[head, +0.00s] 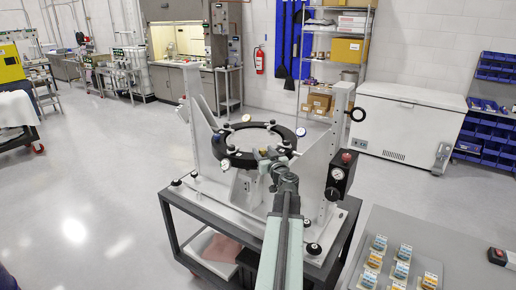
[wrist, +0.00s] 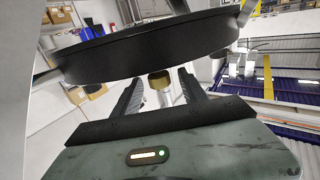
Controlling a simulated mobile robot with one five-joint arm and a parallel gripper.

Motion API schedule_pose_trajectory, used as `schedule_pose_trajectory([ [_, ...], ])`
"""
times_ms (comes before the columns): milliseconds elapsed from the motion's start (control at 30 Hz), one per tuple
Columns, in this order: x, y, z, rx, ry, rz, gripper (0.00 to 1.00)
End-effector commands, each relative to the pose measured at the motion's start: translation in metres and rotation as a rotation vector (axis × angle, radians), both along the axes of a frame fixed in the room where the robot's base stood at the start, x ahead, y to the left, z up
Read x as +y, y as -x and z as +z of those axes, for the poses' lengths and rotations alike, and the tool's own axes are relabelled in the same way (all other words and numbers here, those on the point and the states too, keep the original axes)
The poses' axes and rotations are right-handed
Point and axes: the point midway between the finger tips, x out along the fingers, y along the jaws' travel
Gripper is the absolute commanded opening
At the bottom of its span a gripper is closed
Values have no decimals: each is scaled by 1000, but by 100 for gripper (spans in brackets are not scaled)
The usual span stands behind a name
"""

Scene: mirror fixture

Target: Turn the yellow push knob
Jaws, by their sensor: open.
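The yellow push knob (wrist: 160,79) is a small, dull yellow-brass cylinder under the rim of the black ring (wrist: 150,48) in the wrist view. My gripper (wrist: 161,76) is open, with one dark finger on each side of the knob. The fingers look apart from it, though I cannot tell how deep the knob sits between them. In the head view my gripper (head: 268,160) is at the near side of the black ring (head: 238,158), and a small yellowish spot there may be the knob. My gripper hides most of that area.
The ring is held between white uprights (head: 192,118) on a grey cart (head: 180,214). A black control box with a red button (head: 347,157) and a gauge stands right of my arm. A grey table (head: 390,222) with several small parts is at front right. Open floor lies left.

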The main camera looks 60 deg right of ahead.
Motion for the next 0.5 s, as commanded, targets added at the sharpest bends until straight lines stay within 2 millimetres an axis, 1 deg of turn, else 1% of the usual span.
schedule_pose_trajectory([
  [33,-9,-10,0,0,0,2,50],
  [200,-25,-33,0,0,0,2,50],
  [300,-27,-37,0,0,0,2,50],
  [467,-26,-36,0,0,0,2,50],
  [500,-26,-36,0,0,0,2,45],
])
